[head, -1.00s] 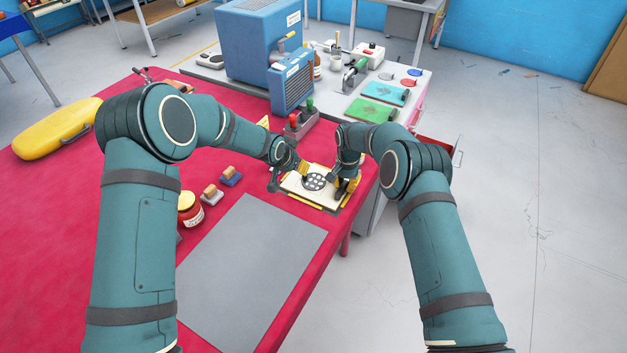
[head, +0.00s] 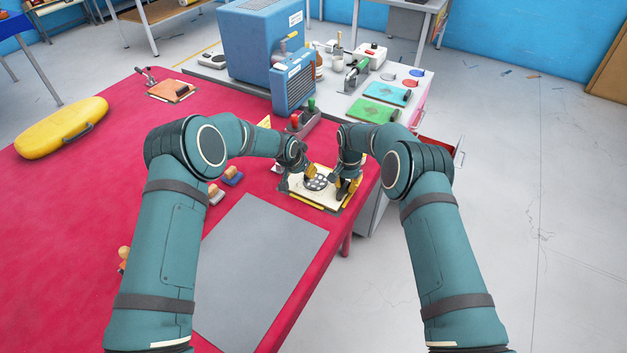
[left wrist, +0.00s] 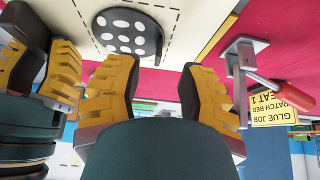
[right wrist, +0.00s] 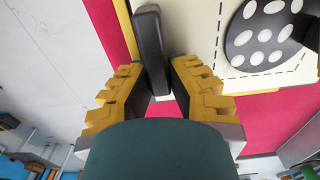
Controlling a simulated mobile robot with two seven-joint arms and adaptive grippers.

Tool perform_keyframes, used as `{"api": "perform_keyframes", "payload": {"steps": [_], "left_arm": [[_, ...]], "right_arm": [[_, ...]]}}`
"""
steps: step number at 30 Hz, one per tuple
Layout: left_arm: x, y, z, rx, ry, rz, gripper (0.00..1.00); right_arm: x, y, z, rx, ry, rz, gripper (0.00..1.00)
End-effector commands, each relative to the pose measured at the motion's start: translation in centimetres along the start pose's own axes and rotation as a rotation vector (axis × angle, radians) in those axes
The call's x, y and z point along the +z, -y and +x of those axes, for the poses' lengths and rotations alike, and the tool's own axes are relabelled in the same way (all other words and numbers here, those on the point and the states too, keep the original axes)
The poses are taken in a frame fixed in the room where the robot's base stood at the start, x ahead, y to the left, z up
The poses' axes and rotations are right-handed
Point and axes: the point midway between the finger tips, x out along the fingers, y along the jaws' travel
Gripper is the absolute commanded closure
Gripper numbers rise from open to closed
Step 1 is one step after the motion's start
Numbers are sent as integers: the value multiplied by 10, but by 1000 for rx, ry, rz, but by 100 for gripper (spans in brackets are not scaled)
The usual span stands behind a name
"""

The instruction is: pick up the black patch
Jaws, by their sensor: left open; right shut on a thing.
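The black patch (head: 315,183), round with white dots, lies on the cream board (head: 322,199) at the red table's right edge. The patch also shows in the left wrist view (left wrist: 127,30) and the right wrist view (right wrist: 262,32). What the bar belongs to is unclear.
A red-handled clamp (left wrist: 275,92) and a yellow sign (left wrist: 275,108) stand close to my left gripper. A grey mat (head: 265,260) lies in front. Stamps (head: 232,176), a blue machine (head: 258,45) and a yellow case (head: 62,128) are around. Both grippers are close together.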

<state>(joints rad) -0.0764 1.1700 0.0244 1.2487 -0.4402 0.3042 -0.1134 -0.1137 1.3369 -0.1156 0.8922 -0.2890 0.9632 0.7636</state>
Motion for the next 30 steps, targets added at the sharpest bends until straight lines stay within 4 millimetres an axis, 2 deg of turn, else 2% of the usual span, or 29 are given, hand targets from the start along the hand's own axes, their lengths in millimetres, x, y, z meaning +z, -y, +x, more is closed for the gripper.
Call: {"api": "perform_keyframes", "payload": {"steps": [3, 7, 16, 17, 18, 20, 21, 30], "left_arm": [[2, -3, 20, 1, 1, -1, 61], [2, -3, 32, 1, 1, -1, 61], [1, -2, 36, 0, 1, -1, 61], [1, -2, 36, 0, 1, -1, 58], [1, -2, 36, 0, 1, 0, 72], [1, -2, 36, 0, 1, 0, 93], [1, -2, 36, 0, 1, 0, 100], [1, -3, 36, 0, 1, 0, 100]], "right_arm": [[2, -1, 4, 5, 7, -1, 100], [2, -1, 4, 5, 7, -1, 100], [2, -1, 4, 5, 7, -1, 100], [2, -1, 4, 5, 7, -1, 100], [2, -1, 4, 5, 7, -1, 100], [2, -1, 4, 5, 7, -1, 100], [2, -1, 4, 5, 7, -1, 100], [3, -1, 4, 5, 7, -1, 100]]}}
